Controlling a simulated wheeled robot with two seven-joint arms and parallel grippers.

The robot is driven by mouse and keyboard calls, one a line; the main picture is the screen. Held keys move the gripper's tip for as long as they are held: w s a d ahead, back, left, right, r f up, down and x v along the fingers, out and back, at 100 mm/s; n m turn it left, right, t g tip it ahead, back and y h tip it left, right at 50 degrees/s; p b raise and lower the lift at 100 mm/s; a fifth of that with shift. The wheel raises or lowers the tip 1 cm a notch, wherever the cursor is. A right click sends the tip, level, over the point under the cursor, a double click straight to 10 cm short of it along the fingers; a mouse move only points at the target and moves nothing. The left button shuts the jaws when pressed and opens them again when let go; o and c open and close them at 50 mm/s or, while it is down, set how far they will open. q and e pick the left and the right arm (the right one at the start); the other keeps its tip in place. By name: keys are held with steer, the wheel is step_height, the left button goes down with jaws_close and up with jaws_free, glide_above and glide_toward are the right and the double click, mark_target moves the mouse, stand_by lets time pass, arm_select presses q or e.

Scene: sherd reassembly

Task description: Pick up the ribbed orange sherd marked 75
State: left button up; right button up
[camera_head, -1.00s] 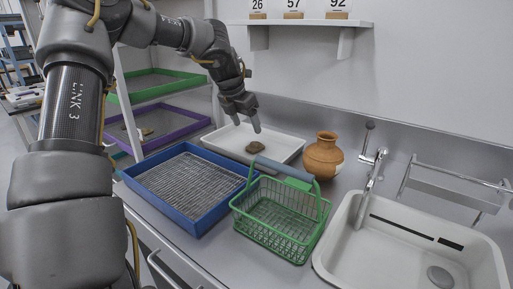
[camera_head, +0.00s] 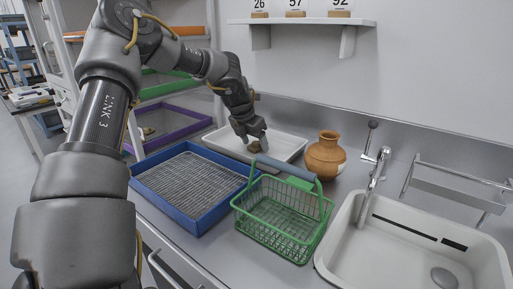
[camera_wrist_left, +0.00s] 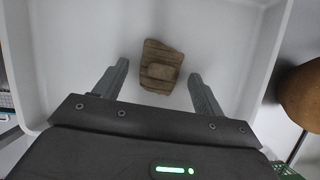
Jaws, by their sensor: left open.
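A brown, ribbed sherd (camera_wrist_left: 155,80) with a paler raised patch lies in the white tray (camera_wrist_left: 75,20). No number can be read on it. In the left wrist view it sits between and just beyond the fingertips of my left gripper (camera_wrist_left: 157,75), which is open and not touching it as far as I can see. In the head view my left gripper (camera_head: 252,140) is low over the white tray (camera_head: 296,146), and the sherd (camera_head: 254,147) is partly hidden beneath the fingers. My right gripper is not in view.
A blue tray with a mesh (camera_head: 222,213) and a green wire basket (camera_head: 283,227) with an upright handle stand in front of the white tray. A clay jar (camera_head: 325,158) stands right of it. A sink (camera_head: 400,250) with a tap is further right. A shelf (camera_head: 300,21) holds number cards.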

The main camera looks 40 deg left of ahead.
mark_target(254, 147)
arm_select(q)
steer(key=c, duration=1.1)
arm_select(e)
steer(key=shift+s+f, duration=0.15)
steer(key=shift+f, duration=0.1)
arm_select(q)
steer(key=shift+r, duration=0.15)
